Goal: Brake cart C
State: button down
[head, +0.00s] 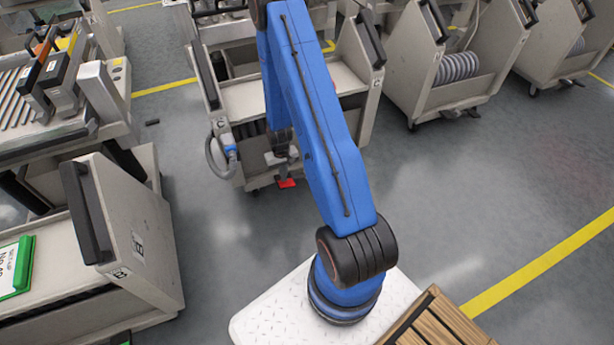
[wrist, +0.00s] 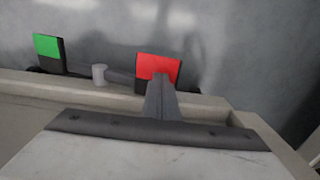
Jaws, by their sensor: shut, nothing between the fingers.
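Cart C (head: 345,75) is a beige trolley with a C label on its panels, standing behind my blue arm in the head view. Its red pedal (head: 287,183) shows low at the near side, close to the floor. In the wrist view the red pedal (wrist: 146,66) and a green pedal (wrist: 48,45) sit past the cart's beige edge (wrist: 85,92). The green pedal is not visible in the head view. My gripper (wrist: 160,80) is shut and empty, its fingertips overlapping the lower part of the red pedal. I cannot tell whether they touch it.
A grey hose with a blue-and-white connector (head: 230,152) hangs at the cart's left. Other trolleys stand at the right (head: 405,70) and at the near left (head: 150,235). A wooden crate (head: 440,322) sits at the front. Grey floor (head: 470,200) is free to the right.

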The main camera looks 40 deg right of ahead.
jog(key=shift+f, duration=0.2)
jog(key=shift+f, duration=2.45)
jog(key=shift+r, duration=5.05)
